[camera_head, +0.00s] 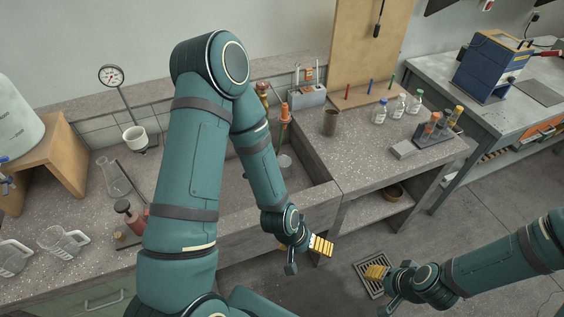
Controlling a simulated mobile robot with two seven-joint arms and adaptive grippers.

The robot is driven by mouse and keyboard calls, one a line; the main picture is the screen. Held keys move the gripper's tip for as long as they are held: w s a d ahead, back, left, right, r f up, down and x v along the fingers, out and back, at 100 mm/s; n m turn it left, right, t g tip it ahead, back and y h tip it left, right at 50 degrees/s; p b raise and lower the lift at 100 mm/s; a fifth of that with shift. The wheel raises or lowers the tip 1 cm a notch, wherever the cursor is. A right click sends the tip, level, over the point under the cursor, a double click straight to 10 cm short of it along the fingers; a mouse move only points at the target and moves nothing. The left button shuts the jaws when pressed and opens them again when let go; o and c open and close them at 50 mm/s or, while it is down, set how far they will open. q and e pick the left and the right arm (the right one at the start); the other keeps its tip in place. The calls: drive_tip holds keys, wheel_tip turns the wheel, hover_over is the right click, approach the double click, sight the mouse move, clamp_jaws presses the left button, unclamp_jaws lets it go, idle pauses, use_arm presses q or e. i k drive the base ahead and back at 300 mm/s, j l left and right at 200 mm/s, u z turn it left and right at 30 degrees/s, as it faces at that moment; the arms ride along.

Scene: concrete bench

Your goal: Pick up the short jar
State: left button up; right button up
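Three small jars with coloured caps stand on the right part of the bench: one with a blue-white cap (380,111) and two with greenish caps (397,106) (414,102). A brown cylindrical jar (330,122) stands to their left, near the sink. I cannot tell for sure which is the short jar. My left gripper (307,258) is in front of the bench edge, below the jars in the picture, with its yellow-padded fingers apart and empty. My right gripper (380,286) is lower right over the floor, also open and empty. Neither touches a jar.
The sink (230,185) is partly hidden by my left arm. Glass jugs (62,241) stand at left.

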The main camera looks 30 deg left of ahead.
sight(284, 162)
drive_tip(key=i+l+u, duration=0.25)
drive_tip(key=i, duration=0.2)
drive_tip(key=i+l+u, duration=0.2)
drive_tip(key=i+l, duration=0.25)
drive_tip(key=i, duration=0.25)
drive_tip(key=k+u, duration=0.1)
